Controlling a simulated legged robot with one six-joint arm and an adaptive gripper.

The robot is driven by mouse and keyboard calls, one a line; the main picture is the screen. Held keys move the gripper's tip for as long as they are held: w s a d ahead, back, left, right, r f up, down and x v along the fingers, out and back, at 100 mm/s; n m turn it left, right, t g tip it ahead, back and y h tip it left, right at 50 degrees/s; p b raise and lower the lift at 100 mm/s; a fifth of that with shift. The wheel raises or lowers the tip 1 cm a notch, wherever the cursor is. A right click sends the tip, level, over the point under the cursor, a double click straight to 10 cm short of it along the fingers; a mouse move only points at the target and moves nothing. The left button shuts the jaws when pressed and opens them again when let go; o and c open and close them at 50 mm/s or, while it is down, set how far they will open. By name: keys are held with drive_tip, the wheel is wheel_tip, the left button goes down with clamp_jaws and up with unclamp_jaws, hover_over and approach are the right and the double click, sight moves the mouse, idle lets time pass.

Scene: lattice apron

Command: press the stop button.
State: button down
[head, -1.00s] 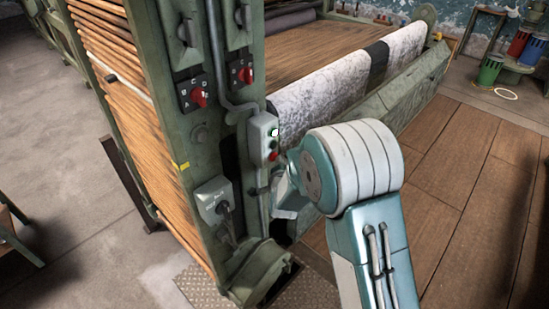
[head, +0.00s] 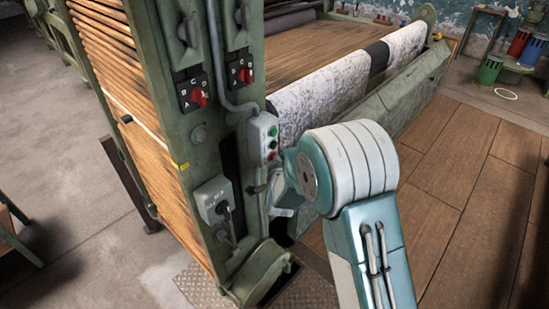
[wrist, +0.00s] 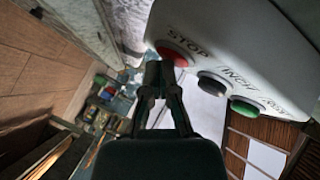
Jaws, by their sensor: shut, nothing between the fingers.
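The stop button is the red button (wrist: 175,54) on a pale control box, under the word STOP in the wrist view. A black button (wrist: 212,83) marked INCH and a green button (wrist: 246,107) sit beside it. In the head view the box (head: 259,137) is on the green machine post, with the red button (head: 271,156) lowest. My gripper (wrist: 162,72) is shut and empty, its fingertips just below the red button in the wrist picture. I cannot tell whether they touch it. In the head view my arm largely hides the gripper.
Two red rotary switches (head: 198,96) and a grey box (head: 214,201) with a dark handle are on the same post. A slatted wooden lattice (head: 106,62) runs along its left. A pale roll (head: 325,93) lies behind. Wooden floor (head: 470,190) is open at right.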

drive_tip(key=shift+s+d, duration=0.6)
drive_tip(key=shift+d, duration=0.1)
drive_tip(key=shift+d, duration=0.1)
drive_tip(key=s+d, duration=0.1)
drive_tip(key=d, duration=0.1)
drive_tip(key=s+d, duration=0.1)
drive_tip(key=s, duration=0.1)
drive_tip(key=shift+d, duration=0.4)
idle(0.6)
